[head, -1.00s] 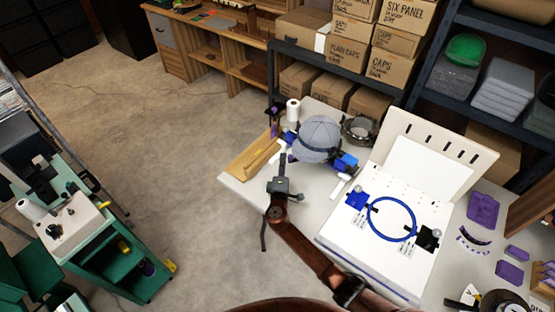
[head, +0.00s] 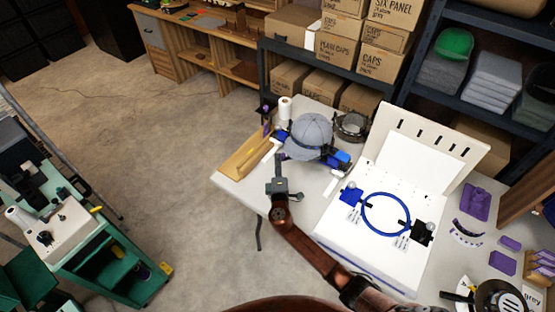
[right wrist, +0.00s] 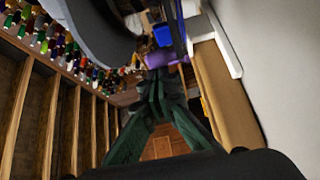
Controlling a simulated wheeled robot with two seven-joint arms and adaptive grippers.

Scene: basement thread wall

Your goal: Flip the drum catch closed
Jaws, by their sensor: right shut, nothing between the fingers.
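A grey cap (head: 309,136) with a dark strap around its lower edge sits on the cap drum near the back left of the white table. The drum is mostly hidden under it. A blue part (head: 338,160) shows at the cap's lower right; I cannot tell whether it is the catch. My right gripper (head: 278,158) is shut and empty, just left of and below the cap. In the right wrist view its dark green fingers (right wrist: 160,85) meet near a purple part (right wrist: 168,56) and a blue part (right wrist: 163,36). I cannot tell whether they touch. My left gripper is out of view.
A yellow-brown tray (head: 243,158) lies left of the gripper, with a white roll (head: 284,111) behind. A white box holding a blue hoop (head: 386,236) stands to the right. Shelves with cartons (head: 344,49) stand behind the table (head: 228,182). A green cart (head: 100,262) stands far left.

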